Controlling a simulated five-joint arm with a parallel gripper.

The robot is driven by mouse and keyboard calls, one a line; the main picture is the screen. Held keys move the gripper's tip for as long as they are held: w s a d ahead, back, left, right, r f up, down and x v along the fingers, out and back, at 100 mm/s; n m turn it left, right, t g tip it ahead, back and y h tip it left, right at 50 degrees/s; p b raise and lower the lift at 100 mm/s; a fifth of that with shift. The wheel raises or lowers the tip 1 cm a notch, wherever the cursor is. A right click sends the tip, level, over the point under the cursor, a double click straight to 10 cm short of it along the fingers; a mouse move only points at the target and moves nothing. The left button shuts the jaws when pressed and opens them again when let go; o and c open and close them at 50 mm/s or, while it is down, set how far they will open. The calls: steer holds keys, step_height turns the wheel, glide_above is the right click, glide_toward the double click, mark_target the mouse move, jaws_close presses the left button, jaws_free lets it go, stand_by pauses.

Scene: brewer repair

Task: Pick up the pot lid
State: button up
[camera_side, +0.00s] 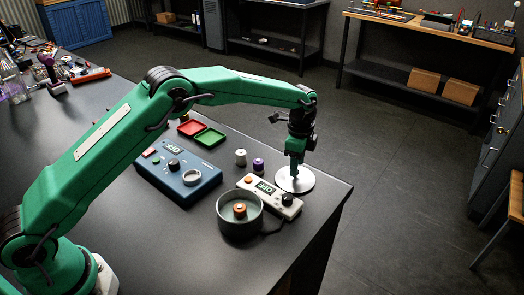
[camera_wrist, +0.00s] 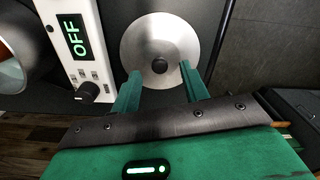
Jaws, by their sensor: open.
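The pot lid (camera_side: 296,183) is a round silver disc lying flat on the dark table near its right corner. In the wrist view the lid (camera_wrist: 147,40) has a dark knob (camera_wrist: 159,66) at its centre. My gripper (camera_side: 294,172) is over the lid in the side view and covers the knob there. In the wrist view my gripper (camera_wrist: 161,78) is open, with one green finger on each side of the knob and a gap to it. I cannot tell whether the fingertips touch the lid.
A grey pot (camera_side: 228,224) with a copper-coloured piece inside stands left of the lid. Between them is a white control box (camera_side: 270,193) reading OFF. A blue device (camera_side: 178,180), small white and purple spools (camera_side: 258,165), and red and green trays (camera_side: 209,139) lie further left. The table's edge is close on the right.

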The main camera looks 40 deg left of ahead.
steer(key=shift+f, duration=0.95)
jaws_close()
